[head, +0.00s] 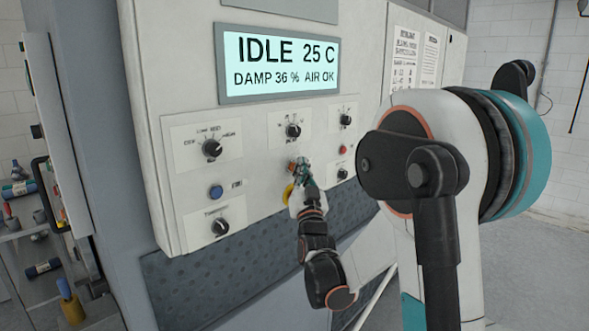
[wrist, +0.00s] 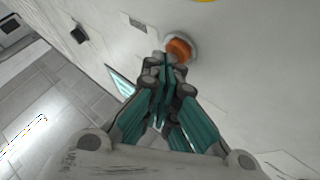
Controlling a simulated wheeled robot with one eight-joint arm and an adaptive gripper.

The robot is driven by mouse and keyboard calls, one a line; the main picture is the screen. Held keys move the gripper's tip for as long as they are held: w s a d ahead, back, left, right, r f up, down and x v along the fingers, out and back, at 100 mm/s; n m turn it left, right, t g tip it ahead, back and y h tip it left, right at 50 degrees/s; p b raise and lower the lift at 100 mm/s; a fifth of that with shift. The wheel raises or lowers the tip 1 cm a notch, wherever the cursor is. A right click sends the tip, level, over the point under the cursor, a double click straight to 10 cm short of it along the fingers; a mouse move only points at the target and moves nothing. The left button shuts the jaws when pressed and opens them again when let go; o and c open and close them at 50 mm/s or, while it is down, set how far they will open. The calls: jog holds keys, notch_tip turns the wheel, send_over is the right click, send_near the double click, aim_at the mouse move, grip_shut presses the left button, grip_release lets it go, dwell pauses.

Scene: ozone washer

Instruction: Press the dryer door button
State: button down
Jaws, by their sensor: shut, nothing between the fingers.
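An orange button (wrist: 180,49) in a grey ring is set in the pale panel in the wrist view. In the head view the spot is mostly hidden behind my gripper (head: 302,172), with a bit of orange at the fingertips. My gripper (wrist: 166,68) is shut and empty, its tips right at the edge of the orange button; I cannot tell whether they touch it. A blue button (head: 216,192) with a small label beside it and a red button (head: 343,149) are also on the panel. I cannot read which one is the dryer door button.
The display (head: 280,64) reads IDLE 25 C, DAMP 36 %, AIR OK. Several black knobs, such as one at upper left (head: 212,149), surround the buttons. A yellow disc (head: 288,193) sits just below my gripper. A shelf (head: 25,240) with bottles stands at left.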

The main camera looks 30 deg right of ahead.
jog(key=shift+w+a, duration=0.1)
jog(key=shift+w, duration=0.15)
jog(key=shift+s, duration=0.15)
dwell(0.4)
jog(key=shift+s+d, duration=0.3)
jog(key=shift+s, duration=0.45)
jog(key=shift+s+d+b, duration=0.1)
jog(key=shift+s+d, duration=0.2)
jog(key=shift+s, duration=0.5)
jog(key=shift+s+d+b, duration=0.1)
jog(key=shift+s+d, duration=0.2)
jog(key=shift+s, duration=0.45)
jog(key=shift+s+d+b, duration=0.1)
jog(key=shift+s+d, duration=0.2)
jog(key=shift+s, duration=0.5)
